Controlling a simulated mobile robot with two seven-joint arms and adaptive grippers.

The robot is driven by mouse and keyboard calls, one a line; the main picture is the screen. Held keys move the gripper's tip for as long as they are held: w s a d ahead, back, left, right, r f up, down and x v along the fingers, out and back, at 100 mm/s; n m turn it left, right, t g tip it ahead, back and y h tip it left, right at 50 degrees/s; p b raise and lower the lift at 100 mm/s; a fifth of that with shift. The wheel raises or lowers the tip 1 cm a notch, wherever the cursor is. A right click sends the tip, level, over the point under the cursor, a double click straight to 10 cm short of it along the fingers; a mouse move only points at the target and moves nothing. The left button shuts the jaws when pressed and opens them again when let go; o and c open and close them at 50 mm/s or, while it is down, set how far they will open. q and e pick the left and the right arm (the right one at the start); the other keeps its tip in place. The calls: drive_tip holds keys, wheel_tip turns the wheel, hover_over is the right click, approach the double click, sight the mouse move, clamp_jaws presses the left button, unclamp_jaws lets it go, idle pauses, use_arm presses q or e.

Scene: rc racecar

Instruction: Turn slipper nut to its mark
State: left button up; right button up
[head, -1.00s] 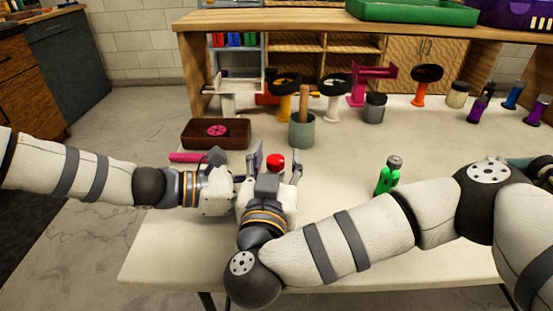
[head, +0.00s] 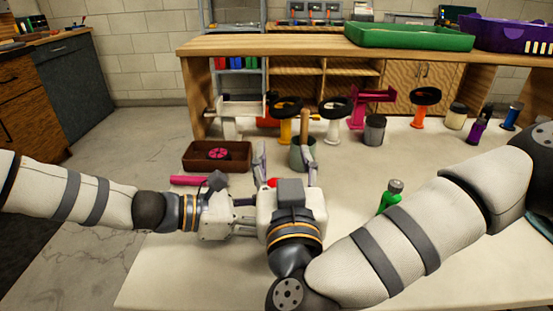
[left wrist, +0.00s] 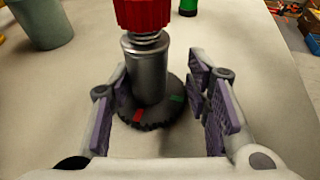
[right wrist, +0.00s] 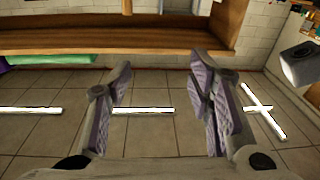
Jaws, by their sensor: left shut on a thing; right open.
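The red slipper nut (left wrist: 143,12) sits on top of a metal shaft (left wrist: 146,70) in the left wrist view. Below it is a dark toothed disc (left wrist: 152,120) with a red mark (left wrist: 138,116) and a green mark (left wrist: 177,98). My left gripper (left wrist: 160,105) is shut on the toothed disc, its pads at both sides of it. In the head view the nut (head: 272,182) is mostly hidden by my right gripper (head: 285,153).
A grey-green tub (head: 296,155) with a wooden handle stands behind. A brown tray (head: 190,160) holds a pink wheel. A green bottle (head: 391,195) stands to the right. Several stands and jars line the table's back, before a wooden bench (head: 300,50).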

drive_tip(key=s+d+f+n+y, duration=0.1)
drive_tip(key=s+f+y, duration=0.1)
drive_tip(key=s+d+f+n+g+y, duration=0.1)
drive_tip(key=s+f+y, duration=0.1)
drive_tip(key=s, duration=0.1)
drive_tip(key=s+d+f+n+g+y, duration=0.1)
drive_tip(key=s+f+y, duration=0.1)
drive_tip(key=s+f, duration=0.1)
drive_tip(key=shift+d, duration=0.2)
drive_tip(key=x, duration=1.1)
drive_tip(key=shift+w+a+f, duration=0.15)
drive_tip(key=shift+a, duration=0.05)
clamp_jaws()
